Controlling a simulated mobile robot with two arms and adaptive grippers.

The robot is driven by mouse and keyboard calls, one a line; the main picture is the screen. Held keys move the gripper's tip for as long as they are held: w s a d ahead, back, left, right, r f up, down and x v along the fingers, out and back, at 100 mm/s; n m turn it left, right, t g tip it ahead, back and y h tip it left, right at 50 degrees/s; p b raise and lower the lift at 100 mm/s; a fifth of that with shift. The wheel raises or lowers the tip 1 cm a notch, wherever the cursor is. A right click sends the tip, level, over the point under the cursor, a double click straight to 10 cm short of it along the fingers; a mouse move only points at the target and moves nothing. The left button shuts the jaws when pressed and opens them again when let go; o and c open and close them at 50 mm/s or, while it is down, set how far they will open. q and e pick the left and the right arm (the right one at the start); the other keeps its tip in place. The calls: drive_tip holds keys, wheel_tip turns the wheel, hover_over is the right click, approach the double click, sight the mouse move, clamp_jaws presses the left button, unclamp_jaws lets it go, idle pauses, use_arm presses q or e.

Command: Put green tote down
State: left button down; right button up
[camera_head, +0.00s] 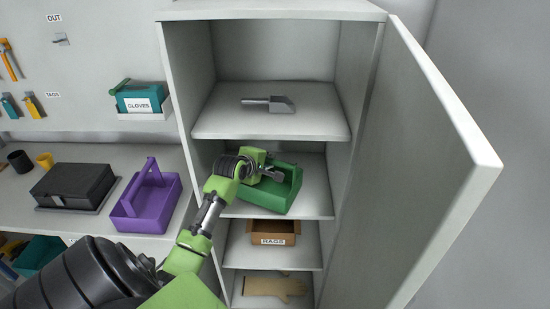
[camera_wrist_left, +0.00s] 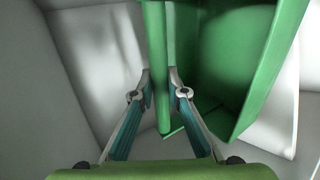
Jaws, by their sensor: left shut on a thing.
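The green tote (camera_head: 283,195) is inside the open cabinet, at the second shelf (camera_head: 317,203) from the top. My left gripper (camera_head: 272,175) reaches into the cabinet from the left and is at the tote's handle. In the left wrist view the two fingers (camera_wrist_left: 159,78) are shut on the upright green handle bar (camera_wrist_left: 158,40), with the tote's open body (camera_wrist_left: 235,65) to the right. My arm and gripper hide part of the tote's left side. I cannot tell whether its base touches the shelf. My right gripper is not in view.
The cabinet door (camera_head: 430,160) stands open at the right. A grey scoop (camera_head: 270,104) lies on the shelf above. A brown rags bin (camera_head: 273,232) and a tan glove (camera_head: 273,287) are on lower shelves. A purple tote (camera_head: 150,205) and a black box (camera_head: 75,185) stand on the left counter.

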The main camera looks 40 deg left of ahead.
use_arm(q)
drive_tip(key=p+x, duration=0.2)
drive_tip(key=x, duration=0.4)
idle(0.5)
drive_tip(key=shift+w+f, duration=0.1)
drive_tip(key=c, duration=2.4)
unclamp_jaws()
drive_tip(key=shift+f, duration=0.2)
drive_tip(key=o, duration=0.4)
drive_tip(key=shift+r, duration=0.25)
drive_tip(key=b+v, duration=0.1)
drive_tip(key=v, duration=1.1)
drive_tip(key=shift+f, duration=0.15)
